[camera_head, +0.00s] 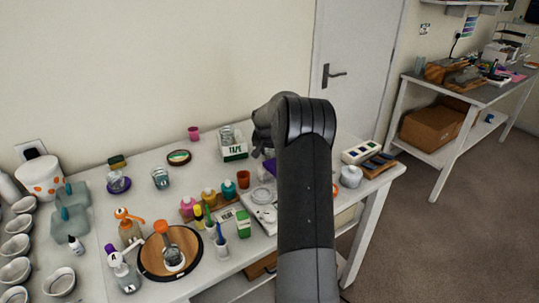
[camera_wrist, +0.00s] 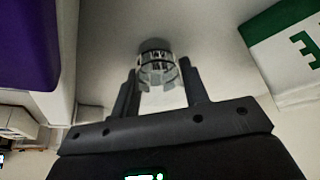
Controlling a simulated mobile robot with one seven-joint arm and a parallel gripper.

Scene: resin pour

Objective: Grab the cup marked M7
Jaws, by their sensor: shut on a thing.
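A clear cup (camera_wrist: 157,68) with dark bands around it is between the two fingers of my gripper (camera_wrist: 160,80) in the wrist view. The gripper is shut on it. No M7 mark can be read on this cup. In the head view my own arm covers most of the gripper and I cannot make out the held cup. Clear cups (camera_head: 227,132) show at the white and green tape box (camera_head: 236,152), just left of my wrist; their marks are too small to read.
The tape box (camera_wrist: 286,42) is close on the right in the wrist view, and a purple thing (camera_wrist: 28,45) is close on the left. Bottles (camera_head: 208,196), a round wooden board (camera_head: 150,262) and a white tray (camera_head: 262,222) crowd the table. A door stands behind.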

